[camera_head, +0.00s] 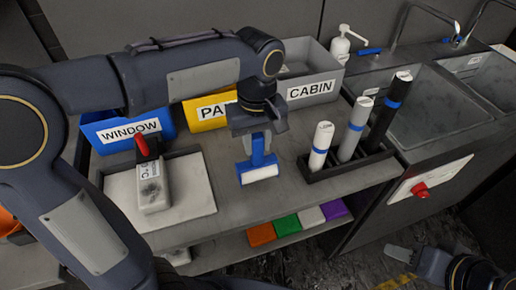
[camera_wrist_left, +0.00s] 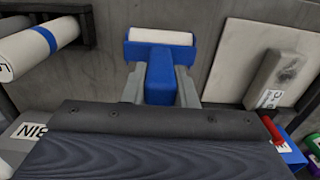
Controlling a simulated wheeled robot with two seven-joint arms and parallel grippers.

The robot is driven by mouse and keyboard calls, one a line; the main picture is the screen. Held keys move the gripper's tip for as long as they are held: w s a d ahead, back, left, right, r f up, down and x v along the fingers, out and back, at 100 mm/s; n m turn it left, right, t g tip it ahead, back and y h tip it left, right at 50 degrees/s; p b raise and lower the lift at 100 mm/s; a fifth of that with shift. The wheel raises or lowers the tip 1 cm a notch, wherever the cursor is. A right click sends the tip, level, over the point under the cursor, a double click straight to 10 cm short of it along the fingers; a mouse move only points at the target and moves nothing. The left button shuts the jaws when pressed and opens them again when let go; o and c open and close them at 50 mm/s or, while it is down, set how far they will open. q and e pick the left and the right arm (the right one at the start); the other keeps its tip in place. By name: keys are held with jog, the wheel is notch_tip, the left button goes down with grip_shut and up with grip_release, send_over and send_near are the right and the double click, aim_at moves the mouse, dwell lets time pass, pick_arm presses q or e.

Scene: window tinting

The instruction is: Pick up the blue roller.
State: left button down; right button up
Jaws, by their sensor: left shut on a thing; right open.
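The blue roller (camera_head: 259,161) has a blue frame and a white roll, and it hangs below my left gripper (camera_head: 259,133) in the head view. In the left wrist view the roller (camera_wrist_left: 160,62) sits between the two grey fingers of my left gripper (camera_wrist_left: 160,88), which are shut on its blue handle. The white roll points away from the gripper. Whether the roll touches the counter is hard to tell. My right gripper (camera_head: 402,254) shows only in part at the lower right of the head view, low over the floor, open and away from the roller.
A tray (camera_head: 206,190) with a white pad and a red-handled tool (camera_head: 151,180) is to the left. A black rack (camera_head: 349,167) holds several film rolls to the right. Bins labelled WINDOW (camera_head: 128,128) and CABIN (camera_head: 313,88) stand behind. A sink (camera_head: 420,105) is at the right.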

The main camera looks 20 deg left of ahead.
pick_arm(q)
jog(key=s+a+r, duration=0.2)
jog(key=s+r, duration=0.7)
jog(key=s, duration=0.4)
jog(key=shift+s+a+b, duration=0.2)
jog(key=shift+a+b, duration=0.05)
jog(key=shift+b, duration=0.1)
jog(key=c, duration=1.7)
grip_release()
jog(key=c, duration=0.3)
jog(key=shift+c, duration=0.2)
